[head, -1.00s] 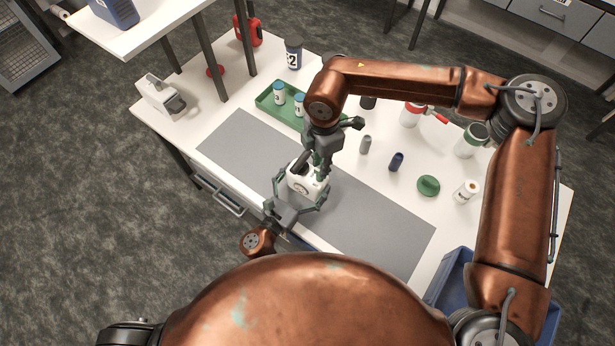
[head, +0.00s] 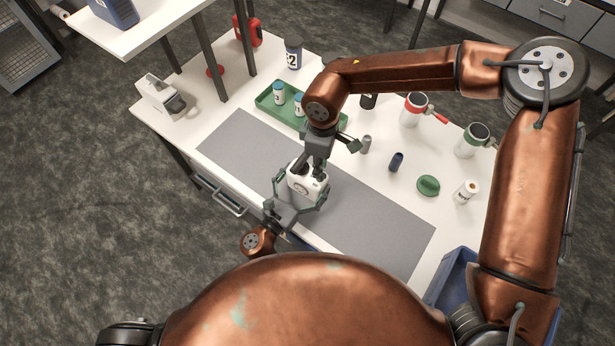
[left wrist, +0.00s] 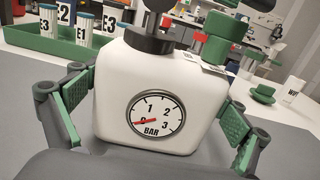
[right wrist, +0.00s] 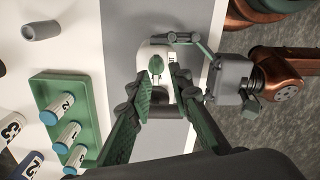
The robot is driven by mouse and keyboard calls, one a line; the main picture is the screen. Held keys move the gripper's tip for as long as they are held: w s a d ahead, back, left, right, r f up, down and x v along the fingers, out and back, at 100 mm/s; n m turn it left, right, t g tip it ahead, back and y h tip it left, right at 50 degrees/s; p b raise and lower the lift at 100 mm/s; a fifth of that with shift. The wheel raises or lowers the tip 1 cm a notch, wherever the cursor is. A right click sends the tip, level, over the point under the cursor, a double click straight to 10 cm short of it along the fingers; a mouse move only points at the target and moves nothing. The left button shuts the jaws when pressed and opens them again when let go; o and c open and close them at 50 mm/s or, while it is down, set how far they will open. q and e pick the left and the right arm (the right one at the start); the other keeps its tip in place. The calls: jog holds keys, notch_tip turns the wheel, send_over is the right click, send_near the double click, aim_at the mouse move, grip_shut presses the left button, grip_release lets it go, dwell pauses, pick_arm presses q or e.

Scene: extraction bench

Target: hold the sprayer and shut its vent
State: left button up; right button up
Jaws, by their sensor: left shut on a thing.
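The white sprayer (head: 310,185) stands on the grey mat, with a round gauge (left wrist: 157,117) whose red needle is near 0. My left gripper (head: 297,200) is shut on the sprayer's body, one green finger pad on each side in the left wrist view (left wrist: 160,120). My right gripper (head: 318,168) is above the sprayer. In the right wrist view its fingers (right wrist: 157,88) are apart, with the green knob (right wrist: 156,65) beyond the gap, seemingly untouched.
A green tray (head: 266,101) with labelled vials stands behind the mat. The mat's right part (head: 390,235) is clear.

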jog(key=shift+w+d+r+m, duration=0.1)
jog(key=shift+w+m, duration=0.1)
jog(key=shift+m, duration=1.5)
notch_tip(320, 180, down, 5)
jog(key=shift+f, duration=0.1)
jog(key=shift+c, duration=0.3)
